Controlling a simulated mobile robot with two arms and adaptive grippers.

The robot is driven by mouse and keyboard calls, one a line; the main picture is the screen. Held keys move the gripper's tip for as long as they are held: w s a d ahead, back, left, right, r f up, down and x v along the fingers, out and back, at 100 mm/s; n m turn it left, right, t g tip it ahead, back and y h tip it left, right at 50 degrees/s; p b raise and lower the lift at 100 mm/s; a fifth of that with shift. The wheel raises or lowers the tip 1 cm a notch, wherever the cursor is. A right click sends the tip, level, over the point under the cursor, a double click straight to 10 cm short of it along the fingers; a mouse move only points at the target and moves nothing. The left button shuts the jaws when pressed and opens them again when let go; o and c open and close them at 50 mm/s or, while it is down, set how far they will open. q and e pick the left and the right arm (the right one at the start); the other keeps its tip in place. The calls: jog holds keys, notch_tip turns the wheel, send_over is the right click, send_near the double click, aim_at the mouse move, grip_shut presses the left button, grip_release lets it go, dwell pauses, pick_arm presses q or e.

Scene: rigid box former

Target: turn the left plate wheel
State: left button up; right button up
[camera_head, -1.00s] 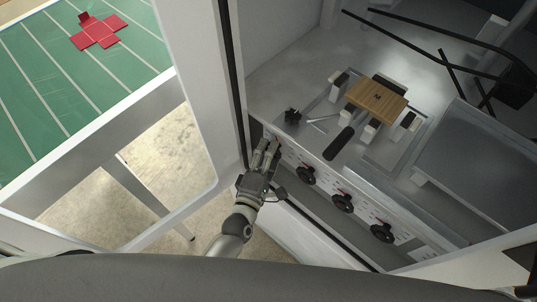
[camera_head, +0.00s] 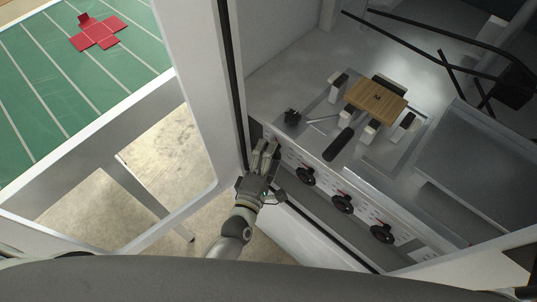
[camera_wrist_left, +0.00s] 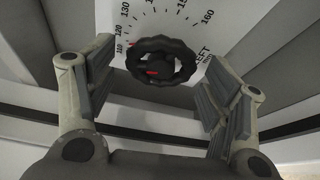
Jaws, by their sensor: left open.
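The left plate wheel (camera_wrist_left: 163,61) is a black scalloped handwheel with a red mark at its hub. It shows in the left wrist view on a white dial printed with numbers and partly readable "LEFT" lettering. My left gripper (camera_wrist_left: 160,75) is open, one finger on each side of the wheel, with visible gaps between fingers and rim. In the head view my left gripper (camera_head: 265,150) is at the left end of the front panel (camera_head: 325,189). No wheel shows clearly behind its fingers there. My right gripper is not in view.
Other black wheels (camera_head: 306,177) line the panel to the right. Above it stand a wooden block (camera_head: 377,97), a black handle (camera_head: 338,144) and metal plates. A white frame post (camera_head: 203,90) rises left of my gripper. A red cutout (camera_head: 100,33) lies on the green belt.

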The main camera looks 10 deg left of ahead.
pick_arm(q)
jog(key=v, duration=1.1)
jog(key=shift+s, duration=0.35)
